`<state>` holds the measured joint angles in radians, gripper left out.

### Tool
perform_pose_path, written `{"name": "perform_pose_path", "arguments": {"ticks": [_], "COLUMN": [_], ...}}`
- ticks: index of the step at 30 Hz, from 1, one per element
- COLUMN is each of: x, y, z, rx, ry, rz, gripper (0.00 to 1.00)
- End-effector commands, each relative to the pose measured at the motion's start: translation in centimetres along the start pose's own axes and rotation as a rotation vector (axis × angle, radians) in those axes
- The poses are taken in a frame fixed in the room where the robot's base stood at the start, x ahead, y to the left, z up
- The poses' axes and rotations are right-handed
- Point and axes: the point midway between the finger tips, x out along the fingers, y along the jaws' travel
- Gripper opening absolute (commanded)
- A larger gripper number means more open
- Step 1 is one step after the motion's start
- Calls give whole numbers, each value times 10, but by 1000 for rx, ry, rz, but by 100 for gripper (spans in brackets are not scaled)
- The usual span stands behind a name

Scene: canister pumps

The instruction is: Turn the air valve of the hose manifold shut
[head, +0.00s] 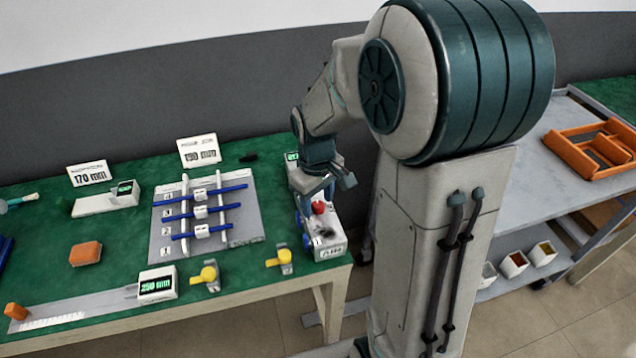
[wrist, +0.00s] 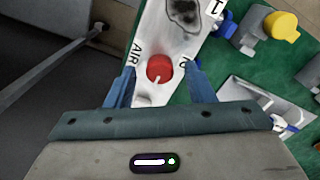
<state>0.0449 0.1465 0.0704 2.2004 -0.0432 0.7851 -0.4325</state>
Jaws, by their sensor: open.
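The hose manifold (head: 327,243) is a long white block at the right end of the green table. Its air valve is a round red knob (head: 318,207) on the top. In the wrist view the red knob (wrist: 159,68) has a white pointer mark toward its lower edge, with "AIR" printed to its left. Lettering on its right is partly covered by a finger. My gripper (head: 335,185) is open above the manifold. In the wrist view its blue fingers (wrist: 160,73) stand either side of the knob, with gaps; whether they reach down to its height I cannot tell.
Blue fittings (head: 306,241) line the manifold's left side. Left of it are a yellow-knobbed clamp (head: 279,259), another yellow knob (head: 208,274) and a grey board (head: 163,247) with blue rods. A side table (head: 545,190) with an orange tray (head: 597,150) stands right.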

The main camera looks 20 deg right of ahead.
Motion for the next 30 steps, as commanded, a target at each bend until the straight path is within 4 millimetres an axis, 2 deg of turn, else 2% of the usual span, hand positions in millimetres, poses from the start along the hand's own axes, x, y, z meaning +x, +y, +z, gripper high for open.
{"name": "perform_pose_path", "arguments": {"ticks": [5, 12, 18, 23, 30], "x": [-32, -87, -120, -132, -133], "y": [0, 0, 0, 0, 0], "z": [-1, -1, -1, 0, 0], "rx": [0, -1, -1, -1, -1], "ry": [6, 5, 3, 2, 0], "rz": [4, 3, 1, 1, 0], "gripper": [49, 49, 49, 49, 49]}}
